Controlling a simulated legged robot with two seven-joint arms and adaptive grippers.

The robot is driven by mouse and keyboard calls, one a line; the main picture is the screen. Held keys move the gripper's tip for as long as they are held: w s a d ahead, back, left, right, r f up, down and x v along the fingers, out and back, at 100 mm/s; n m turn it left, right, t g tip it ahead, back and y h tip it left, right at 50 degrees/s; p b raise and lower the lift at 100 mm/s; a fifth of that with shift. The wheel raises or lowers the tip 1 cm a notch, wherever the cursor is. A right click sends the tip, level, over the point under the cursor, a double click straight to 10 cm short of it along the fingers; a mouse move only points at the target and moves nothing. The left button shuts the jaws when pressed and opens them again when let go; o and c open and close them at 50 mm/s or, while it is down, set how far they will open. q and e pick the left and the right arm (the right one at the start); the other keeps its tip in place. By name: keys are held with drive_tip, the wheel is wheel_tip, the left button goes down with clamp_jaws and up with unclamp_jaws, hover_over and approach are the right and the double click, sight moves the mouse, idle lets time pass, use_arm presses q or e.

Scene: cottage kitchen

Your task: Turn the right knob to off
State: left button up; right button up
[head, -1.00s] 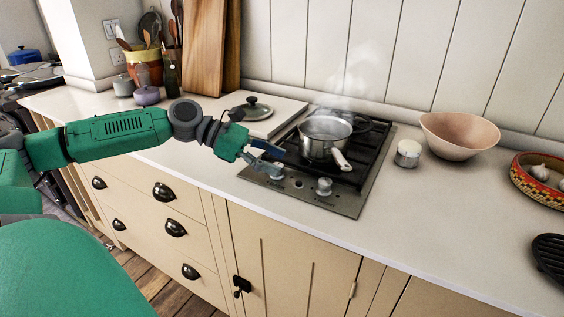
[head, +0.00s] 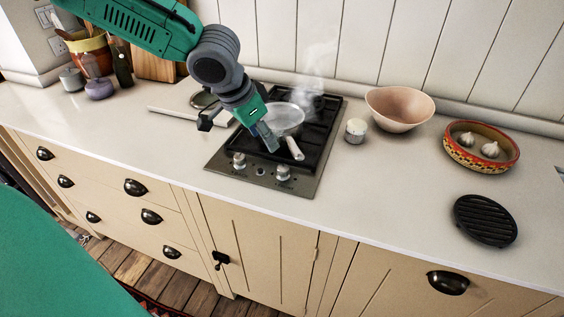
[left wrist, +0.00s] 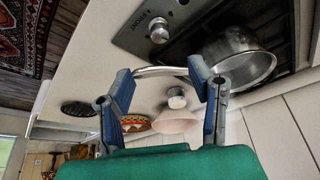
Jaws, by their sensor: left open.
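The right knob (head: 283,172) is a silver dial on the front strip of the hob (head: 315,175). The left knob (head: 239,160) sits beside it. In the left wrist view a silver knob (left wrist: 158,30), apparently the right one, shows near the word FRONT. My left gripper (head: 268,138) is open, above the hob in front of the steaming saucepan (head: 290,118), apart from the right knob. In the left wrist view the fingers (left wrist: 163,88) are spread, with the pan's handle across the view beyond them; contact is unclear. My right gripper is not in view.
The saucepan (left wrist: 245,62) has its handle pointing forward, close to the right knob. A small white-lidded jar (head: 355,131) and a pink bowl (head: 400,108) stand right of the hob. The front counter is clear.

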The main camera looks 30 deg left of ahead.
sight(282, 167)
use_arm(q)
drive_tip(key=x, duration=1.2)
drive_tip(key=shift+d+f, duration=0.1)
drive_tip(key=shift+w+f, duration=0.25)
drive_tip(key=shift+f, duration=0.15)
clamp_jaws()
